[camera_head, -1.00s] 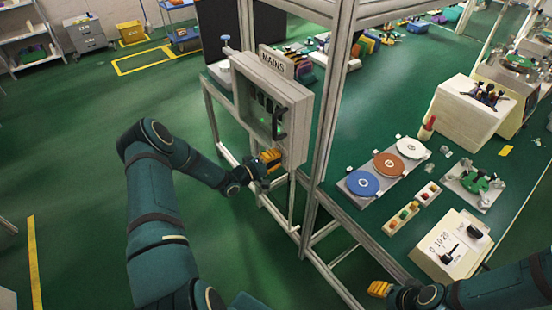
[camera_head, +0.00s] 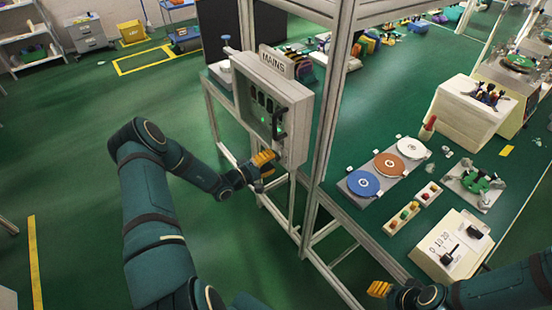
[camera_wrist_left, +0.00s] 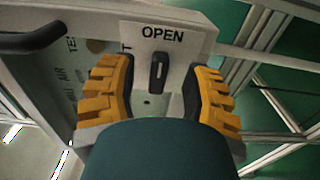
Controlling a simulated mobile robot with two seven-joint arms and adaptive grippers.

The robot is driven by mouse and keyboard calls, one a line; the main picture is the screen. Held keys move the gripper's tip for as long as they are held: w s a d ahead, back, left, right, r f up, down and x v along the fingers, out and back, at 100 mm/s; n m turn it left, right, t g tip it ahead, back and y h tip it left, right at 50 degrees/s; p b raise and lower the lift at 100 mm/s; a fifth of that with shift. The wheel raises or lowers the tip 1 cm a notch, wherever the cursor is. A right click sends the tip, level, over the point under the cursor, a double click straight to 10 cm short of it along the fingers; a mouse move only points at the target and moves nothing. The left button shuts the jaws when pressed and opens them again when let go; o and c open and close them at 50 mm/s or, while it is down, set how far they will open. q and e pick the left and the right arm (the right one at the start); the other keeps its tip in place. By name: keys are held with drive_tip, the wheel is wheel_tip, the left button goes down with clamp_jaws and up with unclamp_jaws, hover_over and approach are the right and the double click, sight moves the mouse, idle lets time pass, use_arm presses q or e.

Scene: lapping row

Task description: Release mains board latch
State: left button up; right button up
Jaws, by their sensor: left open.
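The mains board (camera_head: 270,105) is a pale grey box with a "MAINS" sign, mounted on the metal frame. A black handle (camera_head: 278,122) stands on its front. In the left wrist view, a small dark upright latch (camera_wrist_left: 158,70) sits under the word "OPEN" on a pale panel (camera_wrist_left: 140,40). My left gripper (camera_head: 264,166) is at the lower part of the board. In the wrist view its two orange fingers (camera_wrist_left: 155,90) are apart, one on each side of the latch. My right gripper (camera_head: 379,289) is low near the bench's front edge.
The green bench (camera_head: 340,215) to the right carries a tray of coloured discs (camera_head: 371,181), a strip of coloured buttons (camera_head: 403,217) and a dial box (camera_head: 452,245). Metal frame posts (camera_head: 322,140) stand just right of the board.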

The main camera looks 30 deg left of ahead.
use_arm(q)
drive_tip(key=v, duration=0.9)
drive_tip(key=shift+s, duration=0.15)
